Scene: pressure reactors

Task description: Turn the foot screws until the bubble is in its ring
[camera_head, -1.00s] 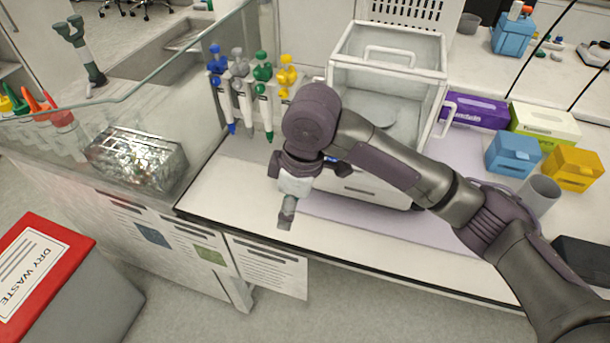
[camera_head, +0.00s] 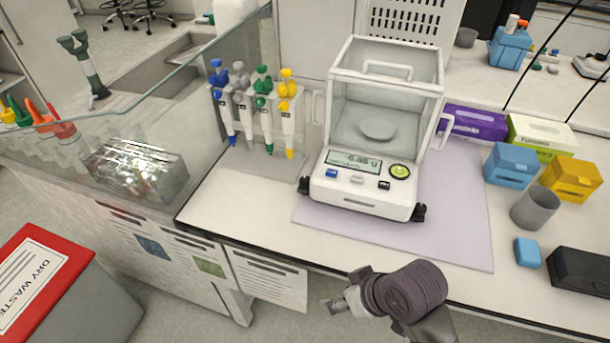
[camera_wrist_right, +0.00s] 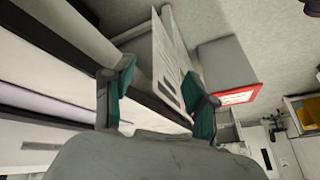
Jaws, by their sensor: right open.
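The balance (camera_head: 347,196) with a clear draft shield stands on the bench and its display is lit. A round green-yellow level (camera_head: 400,171) sits at the right of its front panel. The bubble and ring are too small to judge. Two dark foot screws show at the front corners, the left one (camera_head: 304,185) and the right one (camera_head: 419,212). My right gripper (camera_head: 335,307) is open and empty, in front of the bench edge and well apart from the balance. In the right wrist view its teal-tipped fingers (camera_wrist_right: 160,88) are spread. My left gripper is not in view.
A lilac mat (camera_head: 455,225) lies under the balance. Pipettes on a stand (camera_head: 262,165) are close to its left. Blue (camera_head: 511,166) and yellow (camera_head: 572,180) boxes and a grey cup (camera_head: 535,207) stand to the right. The mat's front is clear.

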